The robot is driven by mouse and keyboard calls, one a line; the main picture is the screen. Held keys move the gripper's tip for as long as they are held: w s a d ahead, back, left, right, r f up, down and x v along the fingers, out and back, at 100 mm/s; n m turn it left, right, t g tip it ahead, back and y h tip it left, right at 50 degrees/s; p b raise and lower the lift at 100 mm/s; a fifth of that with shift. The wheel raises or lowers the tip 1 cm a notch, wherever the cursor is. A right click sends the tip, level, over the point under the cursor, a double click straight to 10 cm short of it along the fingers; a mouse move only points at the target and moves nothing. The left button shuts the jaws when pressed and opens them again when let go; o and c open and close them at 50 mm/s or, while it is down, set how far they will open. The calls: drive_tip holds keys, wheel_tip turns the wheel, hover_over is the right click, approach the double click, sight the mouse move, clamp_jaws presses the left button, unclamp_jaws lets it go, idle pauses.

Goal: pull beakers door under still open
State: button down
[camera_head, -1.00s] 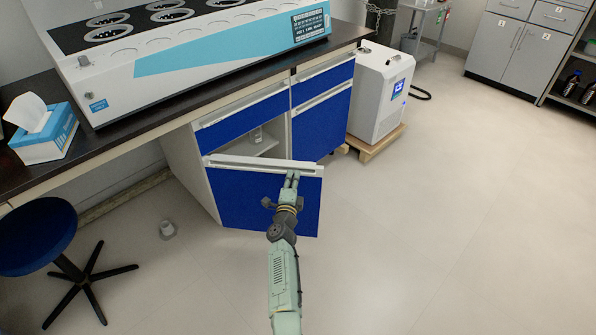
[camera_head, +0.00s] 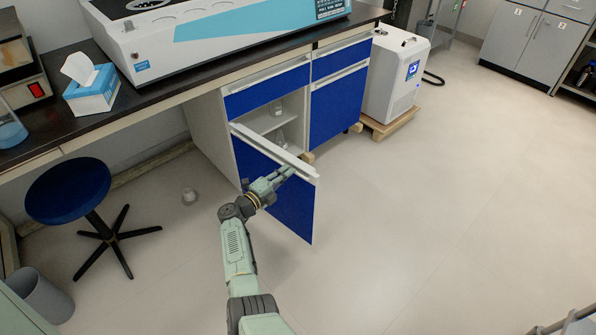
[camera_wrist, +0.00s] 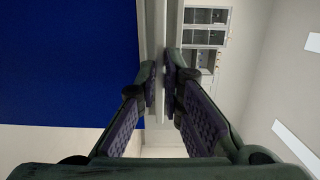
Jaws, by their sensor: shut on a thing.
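The blue cabinet door (camera_head: 293,203) under the still hangs open, swung out from the left cabinet. A pale handle strip (camera_head: 272,148) runs along its top edge. My gripper (camera_head: 288,171) is at the outer part of that strip. In the wrist view my gripper (camera_wrist: 160,85) is shut on the strip, with one finger on each side, and the blue door face (camera_wrist: 65,65) fills the left. Inside the cabinet, glass beakers (camera_head: 281,138) stand on the shelves, partly hidden by the door. The white and light-blue still (camera_head: 215,35) sits on the bench above.
A white machine (camera_head: 395,75) on a wooden pallet (camera_head: 390,124) stands right of the cabinets. The floor to the right is clear.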

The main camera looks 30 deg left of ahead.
drive_tip(key=shift+s+a+m+g+h+b, duration=0.15)
drive_tip(key=shift+s+a+m+h+b, duration=0.25)
drive_tip(key=shift+s, duration=0.4)
drive_tip(key=shift+s+a+m+g+h+b, duration=0.15)
drive_tip(key=shift+s+a+m+g+h, duration=0.1)
drive_tip(key=shift+s+a+h, duration=0.45)
drive_tip(key=shift+s+a+m+g+h+b, duration=0.15)
drive_tip(key=shift+s+m+h+b, duration=0.2)
drive_tip(key=shift+s, duration=0.6)
drive_tip(key=c, duration=1.7)
unclamp_jaws()
drive_tip(key=shift+s, duration=0.1)
drive_tip(key=v, duration=1.2)
